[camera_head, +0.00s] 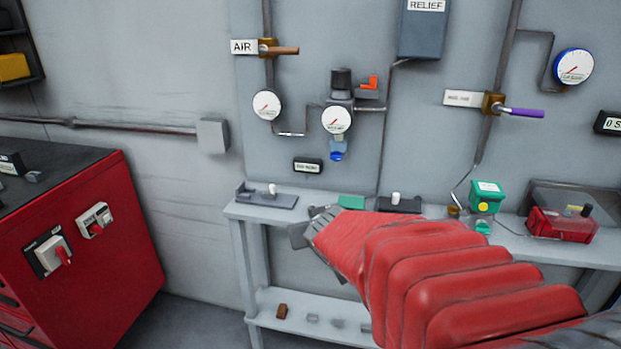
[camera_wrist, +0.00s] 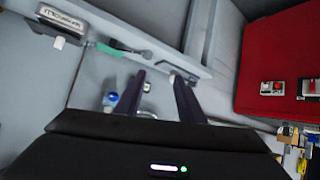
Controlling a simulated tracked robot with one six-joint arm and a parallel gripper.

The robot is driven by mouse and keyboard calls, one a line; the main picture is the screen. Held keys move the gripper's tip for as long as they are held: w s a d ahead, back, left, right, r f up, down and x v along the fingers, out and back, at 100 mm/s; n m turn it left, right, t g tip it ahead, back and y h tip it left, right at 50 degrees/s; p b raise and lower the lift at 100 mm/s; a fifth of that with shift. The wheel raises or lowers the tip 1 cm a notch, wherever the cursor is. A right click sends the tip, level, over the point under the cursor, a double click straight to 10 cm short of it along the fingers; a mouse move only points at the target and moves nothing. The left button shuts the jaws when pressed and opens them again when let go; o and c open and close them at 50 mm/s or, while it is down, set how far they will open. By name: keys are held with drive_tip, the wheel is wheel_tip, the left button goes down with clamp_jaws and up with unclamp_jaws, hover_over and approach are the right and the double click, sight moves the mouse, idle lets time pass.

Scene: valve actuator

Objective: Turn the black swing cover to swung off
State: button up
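I cannot clearly pick out the black swing cover. A dark see-through lid (camera_head: 570,198) at the bench's right end also shows, partly behind the red box. My gripper (camera_head: 306,232) is at the bench's front edge, left of these things, with my red-sleeved arm reaching in from the right. In the wrist view its two dark fingers (camera_wrist: 157,76) are apart with nothing held between them.
The grey bench (camera_head: 245,213) runs along the wall under gauges, pipes and valves. On it are a grey tray (camera_head: 265,201), a green box (camera_head: 487,196) and a red box (camera_head: 562,225). A red cabinet (camera_head: 110,245) stands left, with open floor between.

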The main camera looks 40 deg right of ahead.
drive_tip(key=w+d+f+t+h, duration=0.1)
drive_tip(key=d+f+h, duration=0.1)
drive_tip(key=d, duration=0.8)
drive_tip(key=m+t+h, duration=0.3)
drive_tip(key=t, duration=0.1)
approach(396, 199)
drive_tip(key=v, duration=0.3)
drive_tip(key=shift+d+f, duration=0.1)
drive_tip(key=shift+d, duration=0.05)
drive_tip(key=x, duration=1.3)
drive_tip(key=shift+w+d, duration=0.2)
drive_tip(key=shift+w, duration=0.15)
drive_tip(key=shift+c, duration=0.5)
clamp_jaws()
